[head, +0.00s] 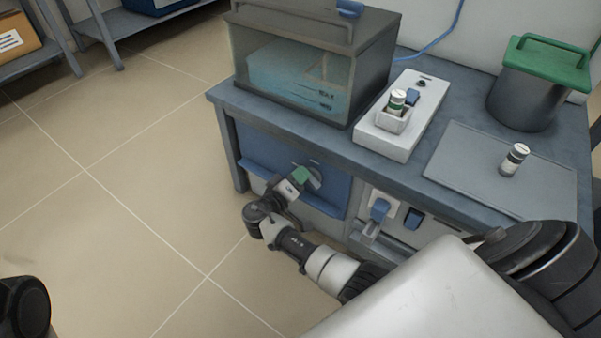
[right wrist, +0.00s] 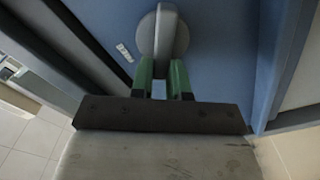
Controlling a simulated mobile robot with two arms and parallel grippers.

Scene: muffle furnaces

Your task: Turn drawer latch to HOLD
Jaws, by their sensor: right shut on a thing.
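The drawer latch (head: 316,176) is a round grey knob on the blue drawer front (head: 262,150) under the bench top. In the right wrist view the latch (right wrist: 164,33) shows as a grey disc with a raised bar standing roughly upright. My right gripper (head: 303,176) reaches it from the front, and its green fingers (right wrist: 162,75) are shut on the lower part of the bar. The fingers hide part of the latch in the head view. A small white label (right wrist: 124,52) sits left of the latch, its text too small to read. My left gripper is not in view.
On the bench stand a glass-sided tank (head: 300,75), a white device (head: 390,140) holding a vial, a grey tray (head: 465,165) with a vial (head: 514,160), and a green-lidded bin (head: 530,90).

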